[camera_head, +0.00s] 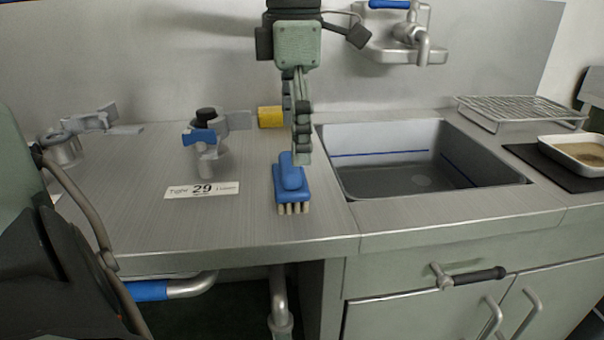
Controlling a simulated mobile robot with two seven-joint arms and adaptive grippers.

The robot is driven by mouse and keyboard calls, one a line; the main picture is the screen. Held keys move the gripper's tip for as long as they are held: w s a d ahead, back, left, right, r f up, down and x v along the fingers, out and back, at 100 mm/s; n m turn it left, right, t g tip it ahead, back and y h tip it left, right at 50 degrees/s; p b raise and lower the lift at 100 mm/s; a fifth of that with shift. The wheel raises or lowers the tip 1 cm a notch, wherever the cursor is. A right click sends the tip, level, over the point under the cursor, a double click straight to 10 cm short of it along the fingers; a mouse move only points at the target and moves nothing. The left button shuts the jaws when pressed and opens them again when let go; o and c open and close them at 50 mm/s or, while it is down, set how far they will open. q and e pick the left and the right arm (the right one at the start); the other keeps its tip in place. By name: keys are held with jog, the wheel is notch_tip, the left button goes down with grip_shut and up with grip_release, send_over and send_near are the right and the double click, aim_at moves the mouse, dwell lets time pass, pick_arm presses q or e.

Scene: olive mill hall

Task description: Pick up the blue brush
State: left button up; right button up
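The blue brush (289,187) lies on the steel worktop left of the sink, near the front edge. It has a raised blue grip on top and pale bristles that show at its front. One gripper (302,158), which I take to be my left, hangs straight down over it from the top of the picture. Its fingertips overlap the right rear part of the brush in the picture. The fingers show nearly edge-on, so I cannot tell whether they touch the brush, or whether they are open or shut. My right gripper is not in view.
The sink (418,170) is right of the brush. A blue-handled valve fitting (207,150), a label (202,190) and a yellow object (270,117) are to the left and behind. A tap (408,35) is on the wall. A wire rack (518,108) and a white tray (547,146) are right.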

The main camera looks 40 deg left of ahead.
aim_at(290, 162)
pick_arm(q)
jog(key=f, duration=0.2)
jog(key=s+f, duration=0.1)
jog(key=f, duration=0.2)
jog(key=shift+a+f, duration=0.15)
jog(key=shift+f, duration=0.6)
jog(key=c, duration=1.1)
notch_tip(290, 162, up, 10)
jog(key=shift+r, duration=0.1)
jog(key=shift+c, duration=0.2)
jog(key=o, duration=0.6)
jog(key=c, duration=0.4)
jog(key=shift+c, duration=0.2)
